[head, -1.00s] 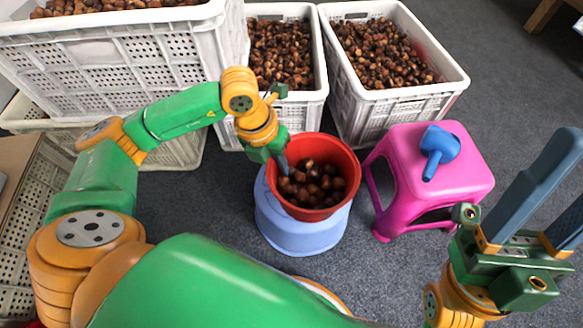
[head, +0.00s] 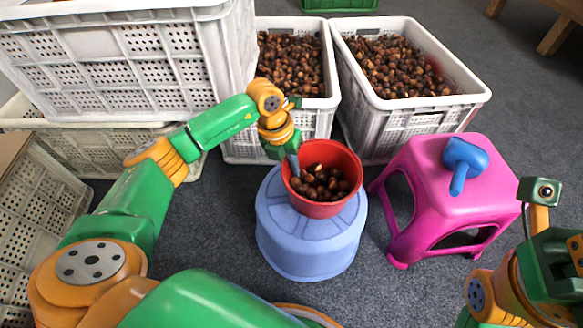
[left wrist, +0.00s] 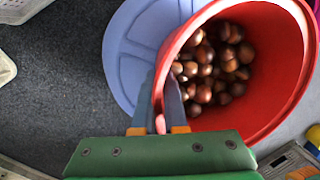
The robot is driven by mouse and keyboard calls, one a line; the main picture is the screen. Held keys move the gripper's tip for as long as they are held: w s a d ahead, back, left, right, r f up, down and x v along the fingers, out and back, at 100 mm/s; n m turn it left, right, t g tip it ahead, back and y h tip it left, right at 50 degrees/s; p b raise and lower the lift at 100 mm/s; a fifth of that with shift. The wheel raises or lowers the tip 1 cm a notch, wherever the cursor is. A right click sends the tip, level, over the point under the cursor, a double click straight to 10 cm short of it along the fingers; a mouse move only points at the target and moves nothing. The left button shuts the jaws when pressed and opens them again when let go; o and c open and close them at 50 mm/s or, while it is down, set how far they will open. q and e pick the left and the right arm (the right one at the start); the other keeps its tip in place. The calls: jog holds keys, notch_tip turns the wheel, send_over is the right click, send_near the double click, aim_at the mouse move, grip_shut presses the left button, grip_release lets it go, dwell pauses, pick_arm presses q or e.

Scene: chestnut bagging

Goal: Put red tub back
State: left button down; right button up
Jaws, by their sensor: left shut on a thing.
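The red tub (head: 325,208) holds brown chestnuts (head: 322,184) and is over the top of the round blue stool (head: 310,248) in the head view. I cannot tell for sure whether its base touches the stool. My left gripper (head: 293,168) is shut on the tub's left rim, one finger inside and one outside. The left wrist view shows the fingers (left wrist: 160,105) across the wall of the tub (left wrist: 280,45), with the blue stool (left wrist: 128,50) behind. My right gripper's body (head: 555,262) is at the right edge; its fingers are out of frame.
A pink stool (head: 440,200) with a blue tool (head: 463,163) on it stands right of the blue stool. White crates of chestnuts (head: 480,92) stand behind, and stacked white crates (head: 110,75) at the left. Grey floor (head: 385,285) is free in front.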

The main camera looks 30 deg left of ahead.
pick_arm(q)
jog(key=c, duration=1)
grip_release()
jog(key=shift+o, duration=0.2)
